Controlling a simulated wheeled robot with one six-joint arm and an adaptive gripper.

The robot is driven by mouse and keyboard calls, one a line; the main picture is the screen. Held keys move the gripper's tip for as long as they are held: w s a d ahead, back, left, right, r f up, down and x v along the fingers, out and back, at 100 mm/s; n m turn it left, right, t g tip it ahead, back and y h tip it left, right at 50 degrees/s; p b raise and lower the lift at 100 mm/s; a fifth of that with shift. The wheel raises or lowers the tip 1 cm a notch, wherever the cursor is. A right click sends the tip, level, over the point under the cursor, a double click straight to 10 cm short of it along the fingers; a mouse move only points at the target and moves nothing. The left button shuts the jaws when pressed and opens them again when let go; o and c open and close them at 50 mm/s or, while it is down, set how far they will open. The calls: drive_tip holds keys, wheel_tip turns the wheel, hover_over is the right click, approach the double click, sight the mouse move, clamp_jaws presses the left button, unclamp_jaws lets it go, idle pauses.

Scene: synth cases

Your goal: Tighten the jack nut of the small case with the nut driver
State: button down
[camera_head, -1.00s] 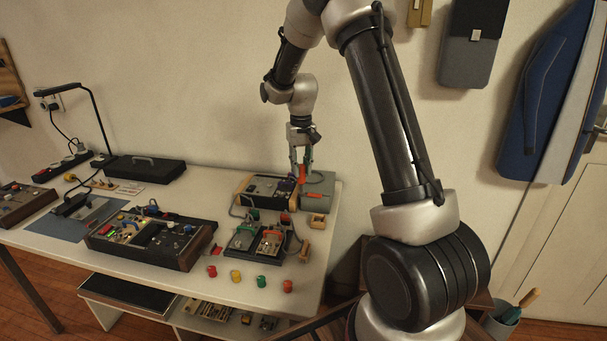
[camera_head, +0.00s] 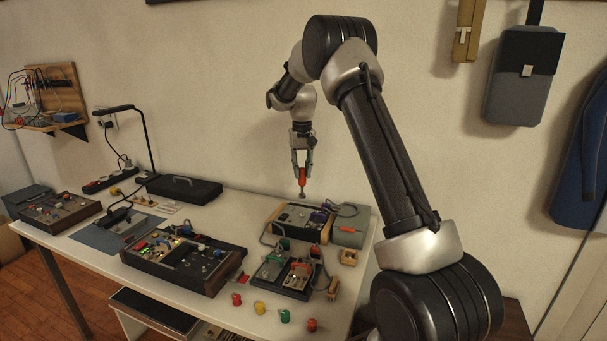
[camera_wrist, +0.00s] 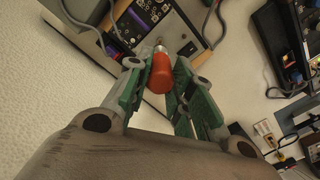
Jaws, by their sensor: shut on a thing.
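My gripper (camera_head: 302,170) is shut on the orange-red handle of the nut driver (camera_head: 302,182), which hangs upright with its metal tip down. In the wrist view, the green finger pads of my gripper (camera_wrist: 160,75) clasp the sides of the nut driver (camera_wrist: 160,73). A small dark case with wooden ends (camera_head: 298,221) lies below the driver tip, clear of it. Part of this case's knob panel (camera_wrist: 150,22) shows in the wrist view beyond the driver. The jack nut is too small to make out.
A grey holder (camera_head: 350,236) stands right of the case. In front are two small pedal-like boxes (camera_head: 297,279) and several coloured knobs (camera_head: 259,308). A larger wood-sided case (camera_head: 180,262) lies to the left, a flat black case (camera_head: 184,188) behind it.

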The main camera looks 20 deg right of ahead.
sight(302, 186)
drive_tip(key=shift+f, duration=2.9)
drive_tip(key=shift+f, duration=1.05)
drive_tip(key=shift+m, duration=4.3)
drive_tip(key=c, duration=1.2)
unclamp_jaws()
drive_tip(key=shift+o, duration=0.2)
